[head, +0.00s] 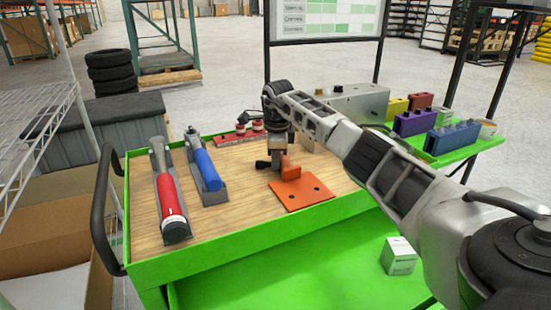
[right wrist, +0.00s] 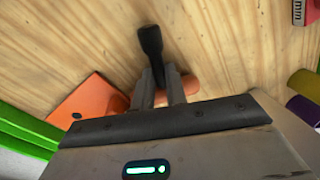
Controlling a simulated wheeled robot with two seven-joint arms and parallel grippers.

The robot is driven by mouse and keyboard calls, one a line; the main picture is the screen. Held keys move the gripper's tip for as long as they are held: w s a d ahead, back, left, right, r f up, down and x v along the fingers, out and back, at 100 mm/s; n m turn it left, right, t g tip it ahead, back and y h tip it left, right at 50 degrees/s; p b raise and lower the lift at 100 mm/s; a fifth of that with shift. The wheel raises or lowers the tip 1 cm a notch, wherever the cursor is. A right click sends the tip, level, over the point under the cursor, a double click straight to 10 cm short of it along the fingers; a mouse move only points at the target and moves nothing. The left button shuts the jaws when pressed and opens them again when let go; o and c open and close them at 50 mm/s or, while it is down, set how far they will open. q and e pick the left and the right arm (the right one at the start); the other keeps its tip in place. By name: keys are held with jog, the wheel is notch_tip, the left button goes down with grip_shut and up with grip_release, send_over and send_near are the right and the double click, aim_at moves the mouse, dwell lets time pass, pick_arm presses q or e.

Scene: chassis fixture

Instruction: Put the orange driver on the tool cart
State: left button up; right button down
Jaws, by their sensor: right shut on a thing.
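The orange driver (head: 291,173) is in the jaws of my right gripper (head: 280,158), over the wooden top of the green tool cart (head: 240,208). In the right wrist view, my gripper (right wrist: 160,88) is shut on the driver, with its orange body (right wrist: 190,86) on one side of the fingers and a black part on the other. The fingers hide its middle. An orange plate (head: 302,195) with dark spots lies on the wood just in front of the driver. I cannot tell whether the driver touches the cart top. My left gripper is not in view.
A red tool (head: 171,194) and a blue tool (head: 207,170) lie in grey holders on the cart's left half. A metal box (head: 355,102) stands behind my right arm. Coloured blocks sit on a green surface at right. Bare wood shows between the blue tool and orange plate.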

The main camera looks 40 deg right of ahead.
jog(key=c, duration=1.4)
grip_release()
jog(key=shift+c, duration=0.2)
notch_tip(320, 180, up, 12)
jog(key=s+p, duration=0.1)
jog(key=shift+s+a, duration=0.35)
jog(key=shift+a, duration=0.1)
